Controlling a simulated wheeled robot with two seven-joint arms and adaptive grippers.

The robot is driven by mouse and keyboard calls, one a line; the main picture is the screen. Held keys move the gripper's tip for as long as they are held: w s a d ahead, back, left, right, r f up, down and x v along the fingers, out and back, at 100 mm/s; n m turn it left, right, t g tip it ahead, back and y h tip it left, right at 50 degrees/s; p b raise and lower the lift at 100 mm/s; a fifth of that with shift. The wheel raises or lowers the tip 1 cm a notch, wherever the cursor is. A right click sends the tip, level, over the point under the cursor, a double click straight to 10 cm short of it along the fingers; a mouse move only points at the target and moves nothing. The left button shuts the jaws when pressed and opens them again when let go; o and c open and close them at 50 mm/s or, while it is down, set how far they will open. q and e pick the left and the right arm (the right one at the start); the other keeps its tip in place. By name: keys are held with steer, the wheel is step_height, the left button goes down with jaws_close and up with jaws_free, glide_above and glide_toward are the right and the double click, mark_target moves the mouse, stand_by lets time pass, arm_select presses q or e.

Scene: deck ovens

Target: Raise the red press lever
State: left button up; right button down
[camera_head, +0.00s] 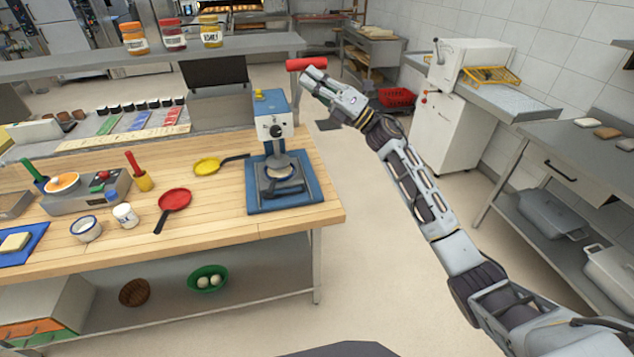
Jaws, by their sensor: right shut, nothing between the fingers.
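The press (274,128) is blue and grey with a black knob on its front, and it stands on a blue mat (313,190) near the right end of the wooden counter. The red lever handle (305,64) shows as a short, nearly level bar above and to the right of the press head. The arm joining it to the press is largely hidden. My right gripper (308,77) comes in from the lower right, shut, with its tips just below the handle. Whether they touch it I cannot tell. My left gripper is not in view.
A raised shelf (100,66) with jars runs behind the counter. A yellow pan (207,166) and a red pan (174,200) lie left of the press. Open floor (370,230) lies right of the counter, with a white machine (444,130) beyond.

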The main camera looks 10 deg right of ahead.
steer(key=w+r, duration=0.5)
steer(key=shift+r, duration=0.2)
steer(key=shift+w+a+r, duration=0.1)
steer(key=shift+w+r, duration=0.7)
steer(key=shift+w, duration=0.1)
steer(key=shift+f, duration=0.1)
